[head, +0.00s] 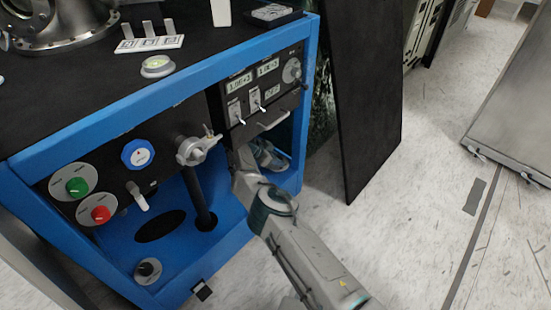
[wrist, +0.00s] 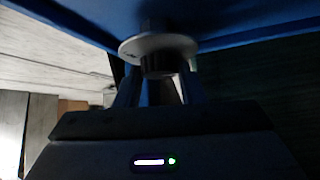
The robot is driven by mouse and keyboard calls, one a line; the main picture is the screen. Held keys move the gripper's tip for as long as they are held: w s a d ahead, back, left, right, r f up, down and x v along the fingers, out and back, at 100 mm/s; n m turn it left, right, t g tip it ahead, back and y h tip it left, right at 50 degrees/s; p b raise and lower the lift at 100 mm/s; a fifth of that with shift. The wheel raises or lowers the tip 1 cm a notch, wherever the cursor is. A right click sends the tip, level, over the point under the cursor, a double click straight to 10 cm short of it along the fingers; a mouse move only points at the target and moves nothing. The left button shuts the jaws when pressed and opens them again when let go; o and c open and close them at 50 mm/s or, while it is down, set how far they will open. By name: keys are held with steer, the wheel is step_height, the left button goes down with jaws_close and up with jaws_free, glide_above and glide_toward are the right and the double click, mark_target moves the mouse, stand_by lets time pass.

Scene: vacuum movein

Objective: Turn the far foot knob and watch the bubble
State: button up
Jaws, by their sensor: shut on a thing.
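The far foot knob (wrist: 158,64) is a dark knob below a pale round disc, under the blue frame in the wrist view. My gripper (wrist: 160,84) is shut on it, one finger on each side. In the head view my arm reaches into the cart's right opening, and the grip on the knob is hidden there. The round bubble level (head: 157,65) lies on the cart's black top, with a yellow-green face. It is too small to tell where its bubble sits. Another dark knob on a pale disc (head: 148,270) is at the cart's near lower corner.
The blue cart frame (head: 110,115) surrounds my arm closely. A panel with displays and switches (head: 262,88) is above it, and a clamp on a black post (head: 195,150) stands left. A dark upright board (head: 365,100) stands right. Open floor (head: 420,200) lies beyond.

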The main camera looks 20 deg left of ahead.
stand_by(0.3)
steer(key=o, duration=1)
steer(key=shift+n+t+y, duration=0.5)
steer(key=shift+n, duration=0.4)
